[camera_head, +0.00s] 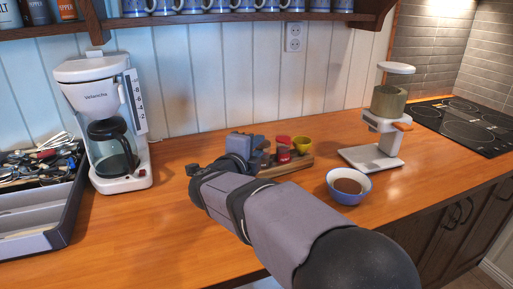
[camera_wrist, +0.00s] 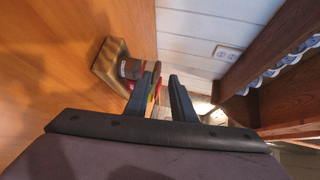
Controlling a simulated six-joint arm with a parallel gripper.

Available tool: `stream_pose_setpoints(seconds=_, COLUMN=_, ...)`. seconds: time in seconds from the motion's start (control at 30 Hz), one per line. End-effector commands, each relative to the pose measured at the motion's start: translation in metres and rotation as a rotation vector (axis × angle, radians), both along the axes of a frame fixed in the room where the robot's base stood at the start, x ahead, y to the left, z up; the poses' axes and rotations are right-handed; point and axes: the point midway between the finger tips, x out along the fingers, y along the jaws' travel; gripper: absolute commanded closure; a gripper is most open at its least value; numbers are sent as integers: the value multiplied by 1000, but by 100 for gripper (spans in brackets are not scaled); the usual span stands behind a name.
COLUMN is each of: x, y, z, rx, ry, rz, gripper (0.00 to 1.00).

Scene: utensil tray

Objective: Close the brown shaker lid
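The brown shaker (camera_wrist: 131,69) stands at the near end of a small wooden tray (camera_wrist: 104,62) in the wrist view. Whether its lid is open cannot be made out. In the head view my gripper and wrist mostly hide this shaker. My gripper (camera_wrist: 162,76) is open and empty, its two dark fingers apart. Its left finger shows just right of the brown shaker in the wrist view; contact cannot be told. In the head view my gripper (camera_head: 246,146) is at the left end of the tray (camera_head: 292,163).
A red shaker (camera_head: 283,149) and a yellow cup-like item (camera_head: 302,144) stand on the tray. A blue bowl (camera_head: 348,187) of brown contents is right front. A coffee maker (camera_head: 104,120) and utensil tray (camera_head: 62,222) are left; a white stand (camera_head: 372,158) is right. A shelf (camera_head: 235,18) hangs above.

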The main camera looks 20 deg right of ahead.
Motion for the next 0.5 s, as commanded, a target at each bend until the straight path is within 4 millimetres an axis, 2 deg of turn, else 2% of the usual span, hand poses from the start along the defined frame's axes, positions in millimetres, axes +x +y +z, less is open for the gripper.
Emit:
stream_pose_setpoints(seconds=0.23, x=1, y=0, z=0, rx=0, ry=0, rz=1, gripper=77)
stream_pose_setpoints(seconds=0.33, x=1, y=0, z=0, rx=0, ry=0, rz=0, gripper=100)
stream_pose_setpoints(seconds=0.5, x=0, y=0, z=0, rx=0, ry=0, rz=0, gripper=100)
